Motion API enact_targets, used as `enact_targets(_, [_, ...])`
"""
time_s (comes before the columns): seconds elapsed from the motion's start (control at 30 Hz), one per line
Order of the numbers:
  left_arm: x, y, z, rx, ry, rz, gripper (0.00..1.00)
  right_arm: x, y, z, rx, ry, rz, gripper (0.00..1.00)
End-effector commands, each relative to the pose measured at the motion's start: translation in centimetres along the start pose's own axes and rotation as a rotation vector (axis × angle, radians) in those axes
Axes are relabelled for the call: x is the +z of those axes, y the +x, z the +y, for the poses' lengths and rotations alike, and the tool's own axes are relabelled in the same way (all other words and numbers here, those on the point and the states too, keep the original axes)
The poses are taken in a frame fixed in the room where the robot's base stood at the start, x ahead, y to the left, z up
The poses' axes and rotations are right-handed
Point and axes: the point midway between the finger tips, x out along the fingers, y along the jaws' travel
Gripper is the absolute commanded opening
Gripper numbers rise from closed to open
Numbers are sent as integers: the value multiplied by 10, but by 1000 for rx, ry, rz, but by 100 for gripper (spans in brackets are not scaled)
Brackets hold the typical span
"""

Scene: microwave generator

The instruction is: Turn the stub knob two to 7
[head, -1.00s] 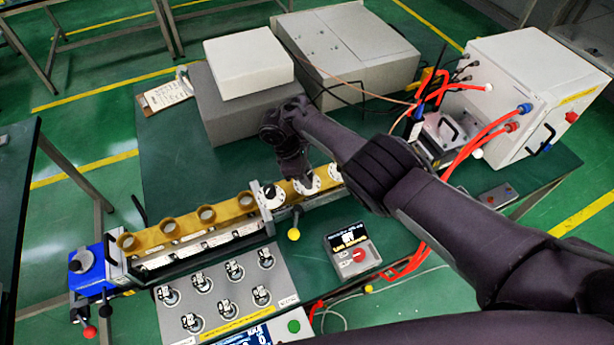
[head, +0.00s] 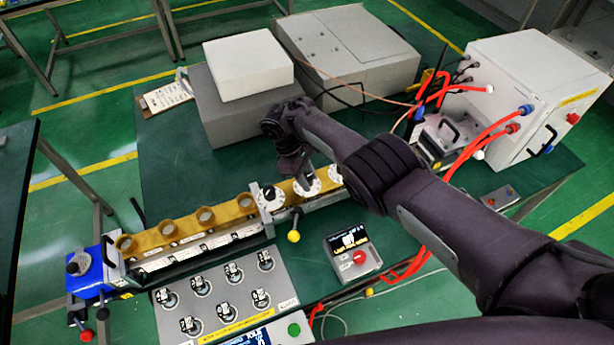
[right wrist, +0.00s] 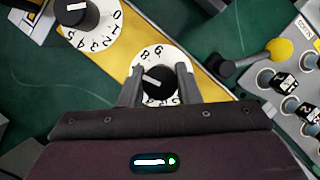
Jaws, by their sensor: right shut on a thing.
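A stub knob, black with a white pointer mark, stands on a white numbered dial (right wrist: 155,54) in the right wrist view. My right gripper (right wrist: 158,86) has a finger on each side of this knob (right wrist: 156,80) and is shut on it. The mark slants to the upper left; 6 and 8 are legible at the dial's far edge, but the exact setting is unclear. In the head view my right gripper (head: 303,184) reaches down onto the middle dial (head: 312,187) of the yellow rail, partly covering it. My left gripper is not in view.
Another black knob (right wrist: 76,13) sits at the upper left of the wrist view. A yellow ball lever (head: 293,236) stands close below the rail. A grey switch panel (head: 220,292) and a small display box (head: 352,256) are in front. Grey boxes (head: 348,55) stand behind.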

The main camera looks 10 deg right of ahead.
Motion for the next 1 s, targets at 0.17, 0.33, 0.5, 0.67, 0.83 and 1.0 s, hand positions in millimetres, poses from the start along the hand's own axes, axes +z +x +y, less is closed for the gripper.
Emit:
enact_targets(0.17, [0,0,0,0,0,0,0,0,-1,1,2,0,1,49])
enact_targets(0.33, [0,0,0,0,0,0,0,0,0,1,1,0,1,52])
enact_targets(0.5, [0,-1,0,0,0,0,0,0,-4,1,1,0,2,52])
enact_targets(0.67, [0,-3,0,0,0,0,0,0,-25,1,2,-1,4,52])
enact_targets(0.83, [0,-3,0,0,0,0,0,0,-55,1,3,-1,3,52])
enact_targets(1.0, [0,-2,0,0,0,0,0,0,-74,1,1,0,2,52])
